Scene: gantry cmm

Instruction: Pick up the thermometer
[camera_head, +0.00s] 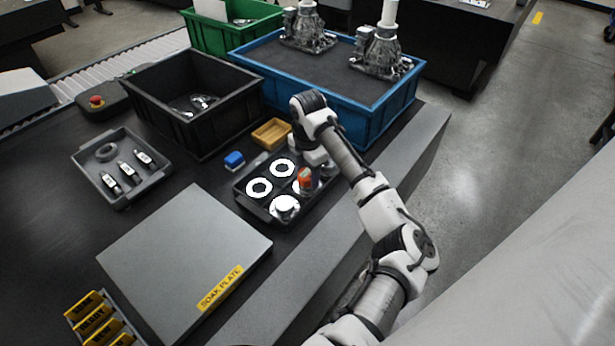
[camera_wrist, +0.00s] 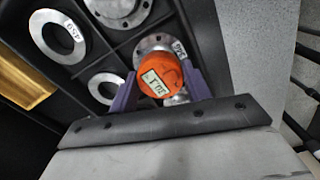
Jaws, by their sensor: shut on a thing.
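The thermometer appears to be the orange round-headed piece with a small pale display or label, seen in the wrist view (camera_wrist: 162,68). It also shows in the head view as an orange spot (camera_head: 305,179) below the end of my arm, over the right side of the black compartment tray (camera_head: 248,205). My gripper (camera_wrist: 160,82) is shut on it, with one purple finger on each side of the orange head. Its lower part is mostly hidden behind the head. I cannot tell whether it is clear of the tray.
White rings (camera_head: 259,188) and a round part (camera_head: 285,205) sit in the tray compartments. A yellow box (camera_head: 271,133) and blue block (camera_head: 234,159) stand behind it. Black (camera_head: 180,130) and blue (camera_head: 372,128) crates rise beyond. A grey soak plate (camera_head: 185,250) lies front left.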

